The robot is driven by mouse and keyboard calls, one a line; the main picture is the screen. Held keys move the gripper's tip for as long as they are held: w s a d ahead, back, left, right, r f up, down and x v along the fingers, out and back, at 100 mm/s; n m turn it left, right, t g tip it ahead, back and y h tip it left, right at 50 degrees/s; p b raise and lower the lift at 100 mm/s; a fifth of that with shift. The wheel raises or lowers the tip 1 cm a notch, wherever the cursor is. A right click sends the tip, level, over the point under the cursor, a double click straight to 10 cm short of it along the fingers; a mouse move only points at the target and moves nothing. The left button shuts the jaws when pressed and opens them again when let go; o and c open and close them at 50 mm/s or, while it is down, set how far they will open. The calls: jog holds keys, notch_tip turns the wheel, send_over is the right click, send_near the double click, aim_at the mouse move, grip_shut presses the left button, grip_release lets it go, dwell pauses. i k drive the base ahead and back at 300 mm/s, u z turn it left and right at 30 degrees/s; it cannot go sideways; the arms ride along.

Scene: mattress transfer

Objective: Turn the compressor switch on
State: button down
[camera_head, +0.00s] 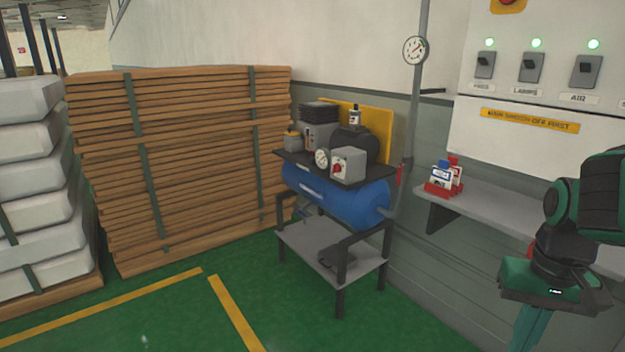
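My gripper (530,332) is at the lower right, pointing down and well apart from the compressor. Its finger part runs out of the bottom of the picture, so its opening is not clear. I see nothing held in it.
A wall shelf (480,207) with small bottles (444,177) lies between the compressor and my arm. Above it, a white panel carries three switches (530,67) with lit green lamps. Stacked wooden boards (190,150) stand left of the compressor. Green floor before the stand is clear.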

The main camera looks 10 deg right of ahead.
aim_at(336, 167)
jog(key=i, duration=0.2)
jog(key=z, duration=0.1)
jog(key=k, duration=1.3)
jog(key=u, duration=0.5)
jog(key=i, duration=1.75)
jog(key=z, duration=0.2)
